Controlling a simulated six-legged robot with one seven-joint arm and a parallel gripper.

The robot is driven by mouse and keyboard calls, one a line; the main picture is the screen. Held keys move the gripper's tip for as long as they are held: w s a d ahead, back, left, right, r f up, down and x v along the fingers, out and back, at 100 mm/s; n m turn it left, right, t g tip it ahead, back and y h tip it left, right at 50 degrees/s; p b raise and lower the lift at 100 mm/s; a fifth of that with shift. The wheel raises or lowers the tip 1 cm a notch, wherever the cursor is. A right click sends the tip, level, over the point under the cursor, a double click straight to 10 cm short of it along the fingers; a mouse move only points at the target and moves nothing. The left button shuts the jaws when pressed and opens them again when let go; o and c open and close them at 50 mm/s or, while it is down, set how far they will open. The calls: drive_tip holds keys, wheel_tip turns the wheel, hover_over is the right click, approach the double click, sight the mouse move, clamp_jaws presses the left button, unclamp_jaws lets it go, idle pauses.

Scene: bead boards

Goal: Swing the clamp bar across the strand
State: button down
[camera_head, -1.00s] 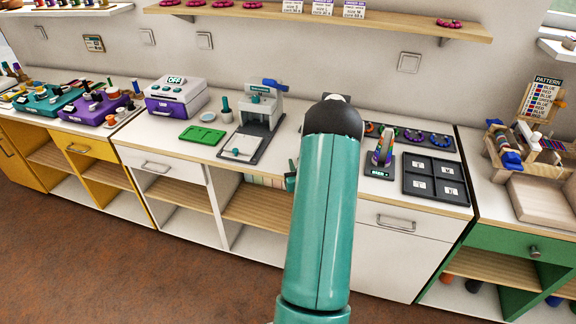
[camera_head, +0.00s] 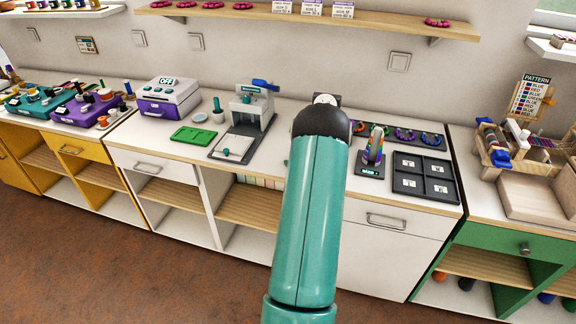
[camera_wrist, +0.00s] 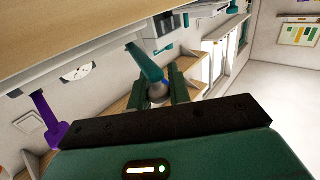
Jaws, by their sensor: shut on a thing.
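In the wrist view my gripper (camera_wrist: 159,92) has its dark green fingers closed around the end of a teal bar (camera_wrist: 147,62). A pale, bluish round part (camera_wrist: 157,92) shows between the fingers. I cannot tell for sure whether this teal bar is the clamp bar. In the head view my teal arm hides the gripper and whatever it holds. A wooden rig (camera_head: 497,152) with blue parts and coloured pieces stands on the right counter. No strand can be made out clearly at the grip.
A grey press (camera_head: 250,110) with a blue lever, a green tray (camera_head: 194,136) and a purple box (camera_head: 172,104) stand left of my arm. A wall shelf (camera_head: 400,22) runs above.

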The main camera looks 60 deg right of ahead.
drive_tip(key=shift+s+d+n+t+y, duration=0.55)
drive_tip(key=shift+s+n+t+y, duration=0.3)
drive_tip(key=shift+y, duration=0.35)
drive_tip(key=shift+s+d+n+t+y, duration=0.25)
drive_tip(key=shift+n+y, duration=0.25)
drive_tip(key=shift+y, duration=0.2)
drive_tip(key=shift+s+d+n+t+y, duration=0.1)
drive_tip(key=shift+s+d+n+y, duration=0.1)
drive_tip(key=shift+n+y, duration=0.4)
drive_tip(key=shift+s+d+n+t+y, duration=0.15)
drive_tip(key=shift+d+n+t+y, duration=0.15)
drive_tip(key=shift+y, duration=0.5)
drive_tip(key=c, duration=1.3)
unclamp_jaws()
drive_tip(key=shift+s, duration=0.1)
drive_tip(key=s, duration=0.4)
drive_tip(key=s+a, duration=0.1)
drive_tip(key=s, duration=0.4)
drive_tip(key=s+a, duration=0.1)
drive_tip(key=s, duration=0.3)
drive_tip(key=shift+s+a, duration=0.2)
drive_tip(key=shift+a, duration=0.05)
